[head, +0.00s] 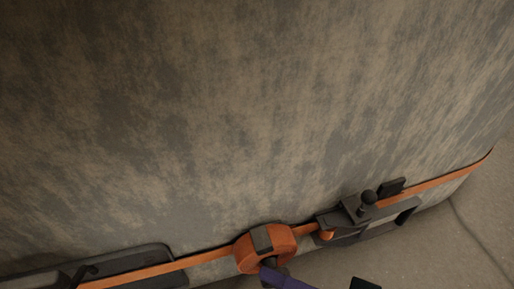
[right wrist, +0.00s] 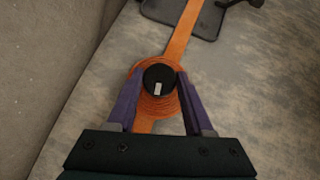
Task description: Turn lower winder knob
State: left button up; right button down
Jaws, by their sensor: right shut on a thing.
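The lower winder is a round coil of orange strap; in the right wrist view its orange edge (right wrist: 157,114) surrounds a round black knob (right wrist: 156,75) with a small pale mark. In the head view the orange winder (head: 284,241) sits low, right of the middle. My right gripper (right wrist: 159,80) has its two purple fingers on either side of the knob, shut on it. In the head view only a purple finger (head: 285,281) shows at the bottom edge, by the winder, and the knob is mostly hidden. My left gripper is in neither view.
The orange strap (head: 435,183) runs along the large mottled grey surface (head: 240,120). A dark buckle-like fitting (head: 345,216) with a black ball-topped post sits right of the winder. A dark plate (head: 140,258) lies to the left. Pale floor shows at lower right.

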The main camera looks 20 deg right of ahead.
jog(key=shift+d+f, duration=0.1)
jog(key=shift+c, duration=1.6)
grip_release()
jog(key=p+v, duration=0.2)
jog(key=v, duration=0.8)
